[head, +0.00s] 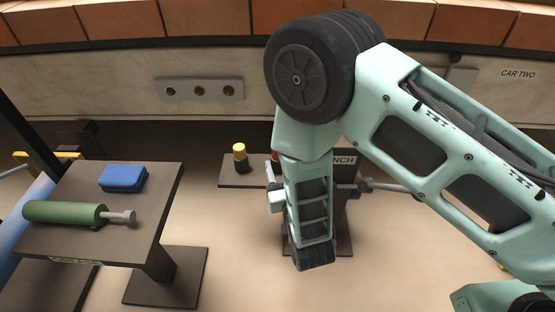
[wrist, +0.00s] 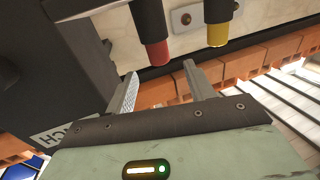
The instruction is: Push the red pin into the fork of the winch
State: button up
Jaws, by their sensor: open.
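In the wrist view my gripper (wrist: 160,68) is open, its two grey fingers apart with nothing between them. The red pin (wrist: 158,53) shows just beyond the fingertips, its red end in line with the gap; I see no contact. In the head view only a sliver of red shows beside my arm. The winch (head: 345,160), a dark stand with a partly covered label, is mostly hidden behind my arm. Its dark body (wrist: 75,45) fills the left of the wrist view. I cannot make out the fork.
A yellow-topped pin (head: 239,153) stands on a dark plate left of my arm; it also shows in the wrist view (wrist: 218,34). A dark table (head: 150,200) at left holds a green cylinder (head: 65,213) and a blue block (head: 122,178). Floor between is clear.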

jog(key=shift+x, duration=0.85)
jog(key=b+x, duration=0.2)
jog(key=x, duration=0.1)
jog(key=b+x, duration=0.1)
jog(key=shift+w+f+b, duration=0.25)
jog(key=shift+w+b, duration=0.05)
jog(key=shift+w+a+r, duration=0.1)
jog(key=shift+w+r, duration=0.05)
jog(key=shift+w, duration=0.2)
jog(key=c, duration=1.2)
jog(key=shift+o, duration=0.2)
